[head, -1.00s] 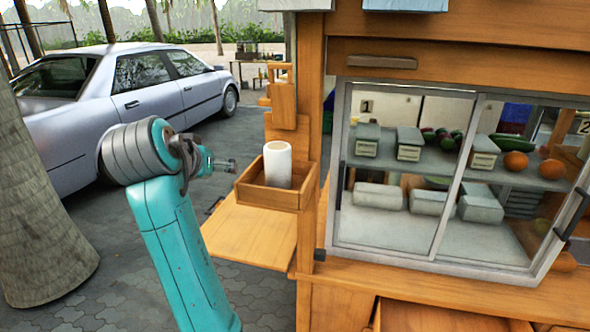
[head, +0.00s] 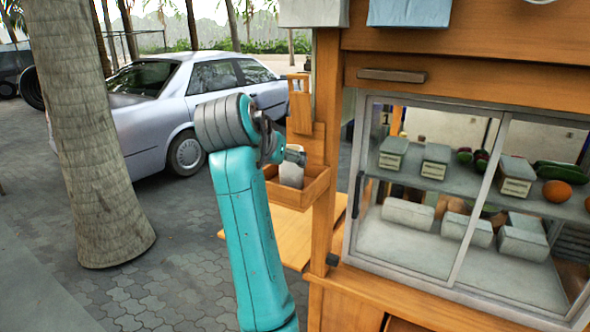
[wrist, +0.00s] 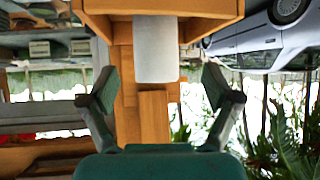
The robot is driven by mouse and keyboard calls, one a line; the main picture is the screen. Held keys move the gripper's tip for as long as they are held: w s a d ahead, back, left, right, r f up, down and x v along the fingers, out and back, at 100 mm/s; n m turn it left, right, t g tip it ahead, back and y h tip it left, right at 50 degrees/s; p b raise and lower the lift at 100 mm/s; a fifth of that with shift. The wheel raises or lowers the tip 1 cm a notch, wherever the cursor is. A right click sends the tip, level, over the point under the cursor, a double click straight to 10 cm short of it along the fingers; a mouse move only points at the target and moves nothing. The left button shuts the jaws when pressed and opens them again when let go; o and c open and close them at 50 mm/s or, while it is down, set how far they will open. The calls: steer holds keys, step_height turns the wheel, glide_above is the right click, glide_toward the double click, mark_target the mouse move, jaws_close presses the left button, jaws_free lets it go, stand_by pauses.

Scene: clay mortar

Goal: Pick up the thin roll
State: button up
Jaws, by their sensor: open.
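The thin roll is a white upright cylinder (head: 291,174) standing in a small open wooden box (head: 308,190) on the side of the wooden stall. In the head view my gripper (head: 295,156) is in front of the roll and hides part of it. In the wrist view, which looks upside down, the roll (wrist: 155,50) hangs from the box (wrist: 205,8) at the top, centred between the fingers and beyond them. My gripper (wrist: 160,90) is open and empty, with its two fingers spread to either side. I cannot tell the exact gap to the roll.
A wooden shelf (head: 290,238) juts out below the box. The stall's glass case (head: 455,200) with vegetables and boxes is at the right. A tree trunk (head: 85,130) and a parked car (head: 180,105) are at the left. Paved ground between them is free.

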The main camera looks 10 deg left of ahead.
mark_target(291, 164)
steer(key=shift+d+x, duration=0.1)
steer(key=shift+x, duration=1.6)
steer(key=shift+d+x, duration=0.15)
steer(key=shift+x, duration=1.55)
steer(key=c, duration=1.1)
